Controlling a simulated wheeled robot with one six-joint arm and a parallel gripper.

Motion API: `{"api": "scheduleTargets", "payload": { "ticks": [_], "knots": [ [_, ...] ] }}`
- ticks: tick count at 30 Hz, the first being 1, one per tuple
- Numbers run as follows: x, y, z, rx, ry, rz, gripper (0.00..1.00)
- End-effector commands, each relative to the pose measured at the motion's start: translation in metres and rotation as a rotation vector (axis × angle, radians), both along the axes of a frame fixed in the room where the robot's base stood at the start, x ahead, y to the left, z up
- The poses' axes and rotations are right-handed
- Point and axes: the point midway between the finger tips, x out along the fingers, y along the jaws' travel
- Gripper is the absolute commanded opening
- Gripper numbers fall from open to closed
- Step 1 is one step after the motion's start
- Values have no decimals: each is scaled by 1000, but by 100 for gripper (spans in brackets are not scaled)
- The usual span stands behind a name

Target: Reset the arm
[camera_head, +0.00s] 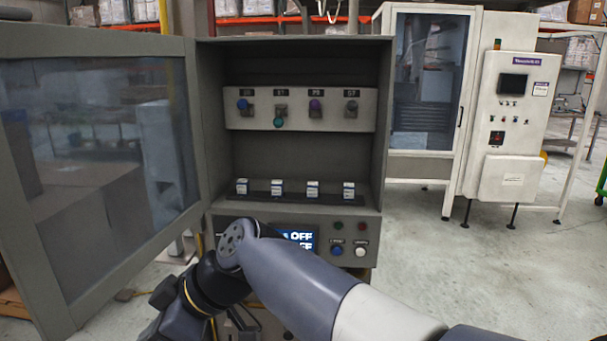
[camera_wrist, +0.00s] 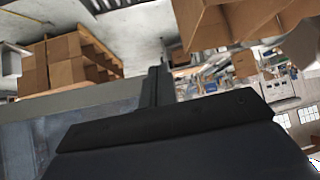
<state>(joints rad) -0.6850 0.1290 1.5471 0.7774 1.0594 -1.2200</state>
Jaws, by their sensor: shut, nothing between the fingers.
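My arm reaches in from the lower right in the head view and bends down at its elbow in front of the grey cabinet (camera_head: 391,120). My gripper (camera_wrist: 158,82) shows in the wrist view as a dark body with its fingers together and nothing between them. In the head view the fingertips cannot be made out. The arm covers part of the cabinet's lower panel, including part of a display reading "OFF".
The cabinet's glazed door (camera_head: 95,150) stands open at the left. Inside are several coloured knobs and a row of small white-and-blue boxes (camera_head: 277,188). A white machine (camera_head: 512,110) stands at the right with clear floor (camera_head: 430,270) before it. Cardboard boxes (camera_wrist: 65,60) show in the wrist view.

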Motion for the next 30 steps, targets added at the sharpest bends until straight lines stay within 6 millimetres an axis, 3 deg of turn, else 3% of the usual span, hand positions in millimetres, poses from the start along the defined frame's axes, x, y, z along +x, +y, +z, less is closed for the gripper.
{"api": "scheduleTargets", "payload": {
  "ticks": [20, 30],
  "knots": [
    [29, -100, 3, 1, 1, 197, 0],
    [54, -152, 3, 1, 3, 310, 0]
  ]
}}
